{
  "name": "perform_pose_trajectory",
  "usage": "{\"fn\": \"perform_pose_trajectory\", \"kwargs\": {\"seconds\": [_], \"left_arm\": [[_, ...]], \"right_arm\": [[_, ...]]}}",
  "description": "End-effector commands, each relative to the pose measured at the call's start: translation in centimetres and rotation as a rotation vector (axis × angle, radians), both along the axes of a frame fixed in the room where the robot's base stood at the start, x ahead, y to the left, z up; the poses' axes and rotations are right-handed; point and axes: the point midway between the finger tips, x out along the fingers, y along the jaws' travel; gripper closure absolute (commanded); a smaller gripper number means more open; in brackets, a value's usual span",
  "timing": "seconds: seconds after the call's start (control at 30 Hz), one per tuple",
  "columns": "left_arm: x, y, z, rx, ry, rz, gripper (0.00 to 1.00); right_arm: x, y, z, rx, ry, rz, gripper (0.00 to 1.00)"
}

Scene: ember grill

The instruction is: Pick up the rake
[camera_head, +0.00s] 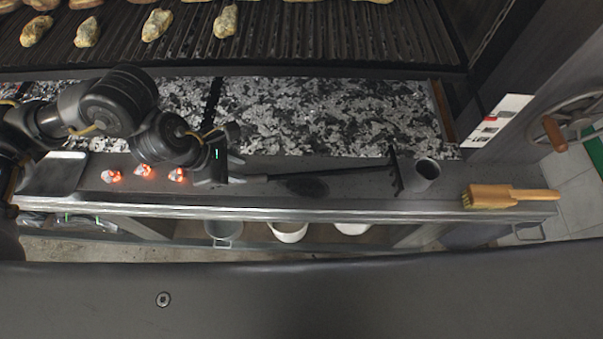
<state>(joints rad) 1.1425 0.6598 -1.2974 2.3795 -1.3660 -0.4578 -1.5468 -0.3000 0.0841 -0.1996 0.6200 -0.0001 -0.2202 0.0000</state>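The rake (340,173) is a long, thin dark tool on the grey ledge in front of the ember bed. Its handle end points left, and its upright dark head (395,171) is at the right, beside a grey metal cup. My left gripper (236,170) comes in from the left and is at the handle's left end. Its fingers are dark and small against the handle, so I cannot tell whether they are closed around it. My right gripper is not in view.
Several glowing embers (143,171) lie on the ledge left of the gripper. The cup (421,175) stands right of the rake head. A wooden brush (507,196) lies at the right end. The grill grate (300,40) with food is behind the ash bed (320,112).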

Motion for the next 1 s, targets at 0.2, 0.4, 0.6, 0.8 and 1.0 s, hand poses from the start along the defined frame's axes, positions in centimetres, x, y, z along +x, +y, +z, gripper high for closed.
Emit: {"fn": "perform_pose_trajectory", "kwargs": {"seconds": [0.2,0.4,0.6,0.8,1.0], "left_arm": [[0.4,1.5,-0.1,0.064,-0.017,-0.046,0.70],[0.7,0.5,-2.3,0.061,-0.010,-0.043,0.70],[1.3,-0.4,-4.6,0.059,-0.013,-0.040,0.70],[1.4,-0.7,-5.2,0.060,-0.016,-0.042,0.70],[1.8,-1.3,-7.0,0.061,-0.011,-0.037,0.70]], "right_arm": [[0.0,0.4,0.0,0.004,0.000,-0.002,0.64],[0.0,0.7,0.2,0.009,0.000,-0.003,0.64],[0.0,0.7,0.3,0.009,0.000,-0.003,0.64],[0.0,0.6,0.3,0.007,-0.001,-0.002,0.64],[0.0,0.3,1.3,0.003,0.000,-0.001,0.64]]}}
